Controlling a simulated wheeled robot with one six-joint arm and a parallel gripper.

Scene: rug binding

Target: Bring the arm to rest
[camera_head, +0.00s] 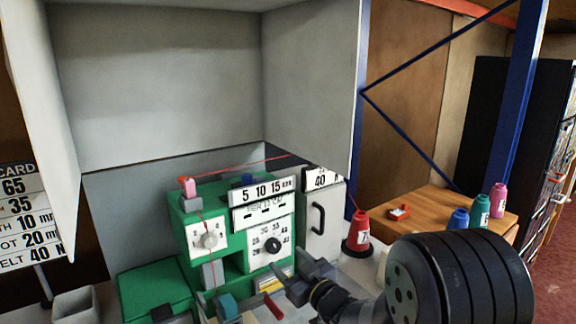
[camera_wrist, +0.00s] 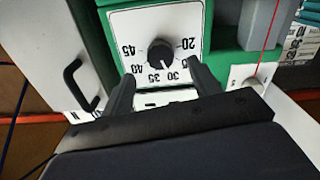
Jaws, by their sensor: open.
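My gripper (camera_head: 290,277) is open and empty in front of the green machine (camera_head: 185,222). In the wrist view its two fingers (camera_wrist: 163,88) stand apart, with a black dial knob (camera_wrist: 160,54) beyond and between them. The knob shows clear of both fingers there. Its white mark points between 30 and 35, nearer 30. The same knob shows in the head view (camera_head: 272,245), on the machine's right white panel. My arm reaches in from the lower right, and its dark round joint hides part of the bench.
A white cabinet door with a black handle (camera_head: 318,218) stands right of the dial. A red thread cone (camera_head: 358,236) stands near my arm. A wooden table (camera_head: 425,208) holds several spools, including a pink one (camera_head: 498,199). A grey hood wall (camera_head: 310,75) rises above.

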